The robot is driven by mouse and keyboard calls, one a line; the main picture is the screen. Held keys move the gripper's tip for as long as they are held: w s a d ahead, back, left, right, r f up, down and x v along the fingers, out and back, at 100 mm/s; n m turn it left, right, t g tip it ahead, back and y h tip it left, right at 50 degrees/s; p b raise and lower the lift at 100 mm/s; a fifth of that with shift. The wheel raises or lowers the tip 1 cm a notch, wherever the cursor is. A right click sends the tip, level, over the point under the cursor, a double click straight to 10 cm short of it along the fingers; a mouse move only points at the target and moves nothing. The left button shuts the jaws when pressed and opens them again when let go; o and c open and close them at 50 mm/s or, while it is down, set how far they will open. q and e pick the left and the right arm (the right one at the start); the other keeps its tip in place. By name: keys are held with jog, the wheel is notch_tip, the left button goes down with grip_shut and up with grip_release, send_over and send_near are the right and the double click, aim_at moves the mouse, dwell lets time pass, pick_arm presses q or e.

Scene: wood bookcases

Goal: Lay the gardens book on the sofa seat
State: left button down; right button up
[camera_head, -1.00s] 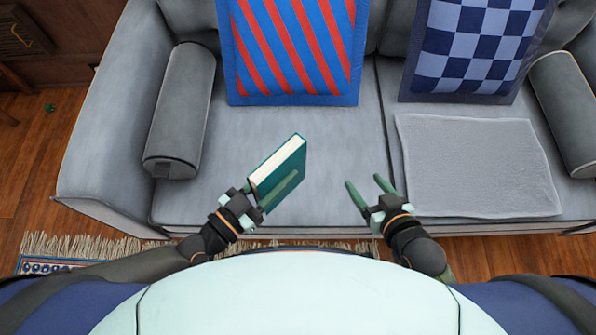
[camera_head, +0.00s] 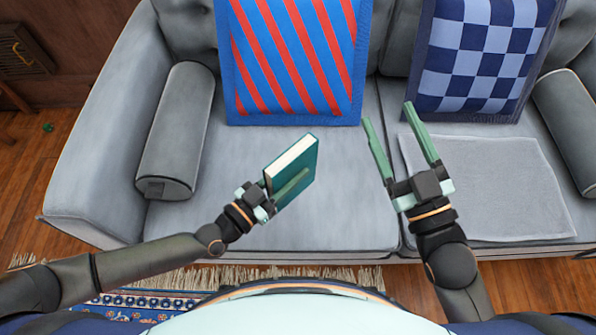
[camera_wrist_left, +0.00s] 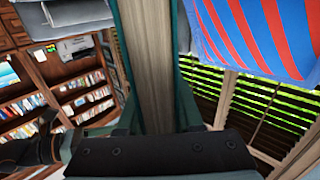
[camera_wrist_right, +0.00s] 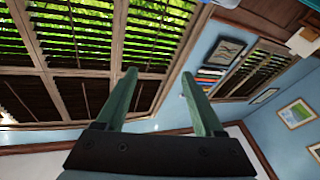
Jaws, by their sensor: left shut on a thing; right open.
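The gardens book (camera_head: 299,168) is a teal-green hardcover with cream page edges. My left gripper (camera_head: 285,185) is shut on it and holds it tilted above the left seat cushion of the grey sofa seat (camera_head: 240,150). In the left wrist view the book's page edge (camera_wrist_left: 147,70) stands between the fingers. The cover title is not visible. My right gripper (camera_head: 395,125) is open and empty, over the front of the sofa right of the middle seam. Its two green fingers also show apart in the right wrist view (camera_wrist_right: 160,105).
A red-and-blue striped cushion (camera_head: 295,60) and a blue checked cushion (camera_head: 480,55) lean on the backrest. Grey bolsters (camera_head: 175,130) lie at both ends. A folded grey blanket (camera_head: 500,190) covers the right seat. The left seat is bare around the book.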

pick_arm(q)
jog(key=w+f+b, duration=0.2)
jog(key=shift+w+d+f, duration=0.2)
jog(key=shift+w+d, duration=0.1)
jog(key=shift+d, duration=0.05)
jog(key=w+f+b, duration=0.3)
jog(key=f+b, duration=0.2)
jog(key=f, duration=0.1)
jog(key=shift+d+f, duration=0.35)
pick_arm(e)
jog(key=s+a+r+n+t+y, duration=0.1)
jog(key=s+r+n+t+y, duration=0.1)
jog(key=s+r+n+y, duration=0.3)
notch_tip(320, 180, up, 2)
jog(key=s+y, duration=0.1)
jog(key=y, duration=0.2)
jog(key=shift+s+a+n+y, duration=0.3)
jog(key=shift+a, duration=0.05)
pick_arm(q)
jog(key=shift+f, duration=0.1)
pick_arm(e)
jog(key=shift+f, duration=0.1)
pick_arm(q)
jog(key=c, duration=1)
grip_release()
jog(key=shift+f, duration=0.15)
jog(key=o, duration=0.4)
jog(key=shift+o, duration=0.2)
